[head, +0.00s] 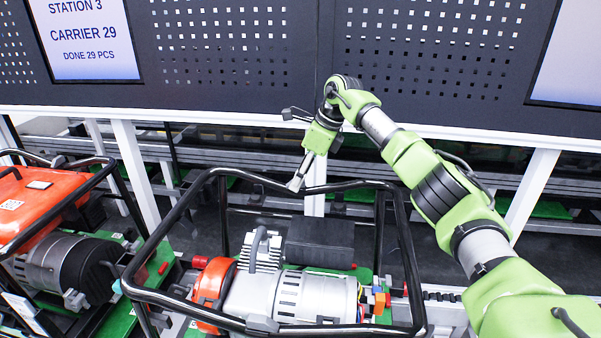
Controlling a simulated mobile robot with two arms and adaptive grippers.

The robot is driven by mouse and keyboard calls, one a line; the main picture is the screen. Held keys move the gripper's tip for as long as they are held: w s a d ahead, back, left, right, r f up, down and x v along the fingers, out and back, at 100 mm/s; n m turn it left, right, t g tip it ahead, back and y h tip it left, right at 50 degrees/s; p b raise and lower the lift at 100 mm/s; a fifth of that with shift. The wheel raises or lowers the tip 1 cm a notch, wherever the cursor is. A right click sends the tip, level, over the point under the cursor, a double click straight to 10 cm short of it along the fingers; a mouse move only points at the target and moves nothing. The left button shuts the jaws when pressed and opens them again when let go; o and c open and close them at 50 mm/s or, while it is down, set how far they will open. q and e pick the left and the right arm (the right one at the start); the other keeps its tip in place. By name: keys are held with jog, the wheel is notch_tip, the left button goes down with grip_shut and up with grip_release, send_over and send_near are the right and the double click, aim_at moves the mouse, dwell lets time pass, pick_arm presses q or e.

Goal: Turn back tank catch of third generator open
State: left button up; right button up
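A generator with an open black tube frame (408,262) stands in the middle of the head view. No tank sits on top of it, so its grey engine (262,252) and silver alternator (318,297) show. A small grey catch (262,324) sits on the front rail. My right gripper (297,182) points down at the frame's back rail, around its middle. Its tip is at or very near the rail, and the back catch there cannot be told apart from the fingertips. Whether the fingers are apart is too small to tell. My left gripper is not in view.
Another generator with an orange tank (40,200) stands at the left on a green pallet (112,318). Behind are a conveyor, white posts (135,170) and a dark perforated panel (225,50). A screen (85,38) reads station 3, carrier 29.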

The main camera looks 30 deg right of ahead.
jog(key=shift+f, duration=0.15)
grip_shut()
jog(key=shift+f+m+b, duration=0.1)
jog(key=shift+m+b, duration=0.45)
jog(key=shift+m, duration=0.25)
jog(key=shift+m+t+h+b, duration=0.3)
jog(key=shift+m+t+h, duration=0.15)
jog(key=shift+m, duration=0.35)
grip_release()
